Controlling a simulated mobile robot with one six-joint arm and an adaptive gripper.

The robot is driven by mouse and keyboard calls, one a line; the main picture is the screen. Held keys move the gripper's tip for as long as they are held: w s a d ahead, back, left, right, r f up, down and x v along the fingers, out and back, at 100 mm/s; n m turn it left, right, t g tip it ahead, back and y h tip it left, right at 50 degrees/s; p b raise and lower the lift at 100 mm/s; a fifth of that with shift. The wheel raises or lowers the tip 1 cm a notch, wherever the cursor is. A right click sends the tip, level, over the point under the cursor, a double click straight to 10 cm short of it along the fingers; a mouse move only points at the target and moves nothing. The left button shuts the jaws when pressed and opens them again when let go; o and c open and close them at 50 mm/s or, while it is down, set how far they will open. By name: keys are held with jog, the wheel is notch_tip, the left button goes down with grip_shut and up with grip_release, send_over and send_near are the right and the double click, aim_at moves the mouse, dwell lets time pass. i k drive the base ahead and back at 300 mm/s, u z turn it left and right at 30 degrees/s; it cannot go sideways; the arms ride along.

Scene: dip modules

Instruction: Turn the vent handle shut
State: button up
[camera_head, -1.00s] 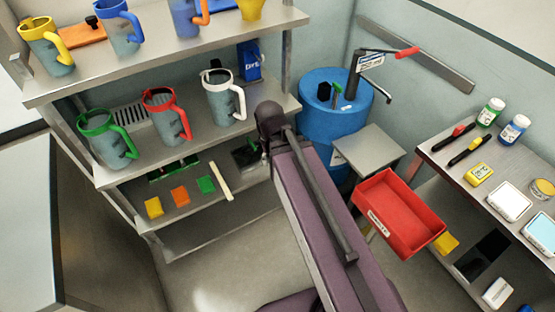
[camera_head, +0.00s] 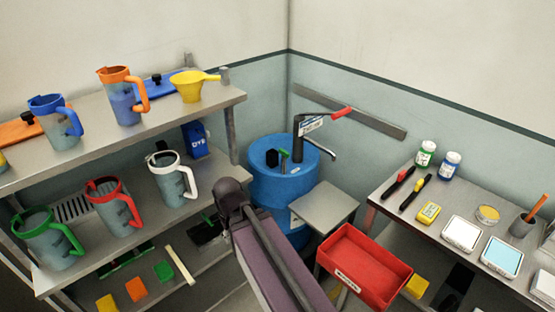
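A blue drum (camera_head: 267,189) stands in the back corner between the shelf and the right-hand bench. A dark pump with a red lever (camera_head: 342,112) and a curved grey spout (camera_head: 321,146) rises at the back of the lid. My purple arm comes up from the bottom middle in front of the drum. My gripper is not in view.
A metal shelf (camera_head: 135,219) at left holds several jugs and a yellow scoop (camera_head: 190,86). A small grey stand (camera_head: 324,208) and a red bin (camera_head: 363,268) are right of the drum. A bench (camera_head: 409,209) at right holds bottles, markers and scales.

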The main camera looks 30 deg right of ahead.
aim_at(286, 155)
jog(key=z, duration=0.9)
jog(key=i, duration=0.4)
jog(key=u, duration=0.15)
